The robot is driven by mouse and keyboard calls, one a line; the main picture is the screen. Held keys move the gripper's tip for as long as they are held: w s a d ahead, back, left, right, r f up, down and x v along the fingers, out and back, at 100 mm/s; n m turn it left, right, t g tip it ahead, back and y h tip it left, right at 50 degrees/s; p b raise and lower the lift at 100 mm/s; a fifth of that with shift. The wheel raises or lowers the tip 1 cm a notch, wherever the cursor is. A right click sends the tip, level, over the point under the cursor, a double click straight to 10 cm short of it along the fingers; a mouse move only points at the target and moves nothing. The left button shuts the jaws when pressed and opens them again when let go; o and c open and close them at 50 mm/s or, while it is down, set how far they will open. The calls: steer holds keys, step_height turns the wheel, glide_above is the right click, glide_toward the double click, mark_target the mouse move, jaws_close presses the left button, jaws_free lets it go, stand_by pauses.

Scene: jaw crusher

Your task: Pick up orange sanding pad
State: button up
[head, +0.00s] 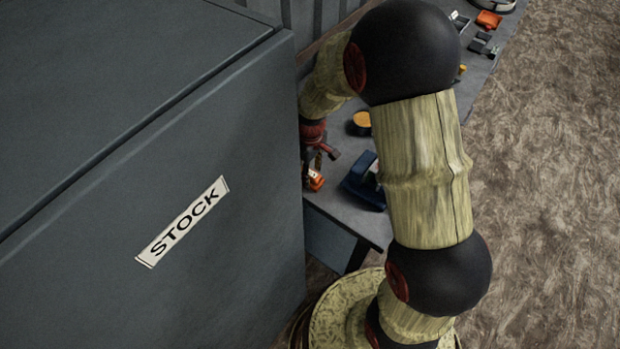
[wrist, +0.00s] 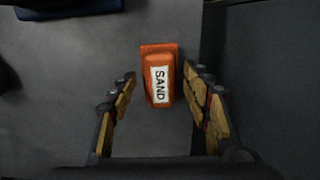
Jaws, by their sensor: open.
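The orange sanding pad (wrist: 158,60) lies on the grey table, with a white label reading "SAND". In the wrist view it sits ahead of my gripper (wrist: 158,82), between the lines of the two open fingers and a little nearer the right one. The fingers do not appear to touch it. In the head view, the pad shows as a small orange patch (head: 315,181) beside my gripper (head: 318,160), at the edge of the large grey cabinet. The cabinet hides part of the gripper there.
The grey cabinet marked "STOCK" (head: 200,240) stands close on the left of the arm. A dark blue object (head: 364,182) and a yellow-topped round item (head: 361,122) are on the table (head: 345,215). Another orange item (head: 488,20) lies at the far end.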

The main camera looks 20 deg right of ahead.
steer(key=shift+f, duration=0.3)
steer(key=shift+c, duration=1)
jaws_close()
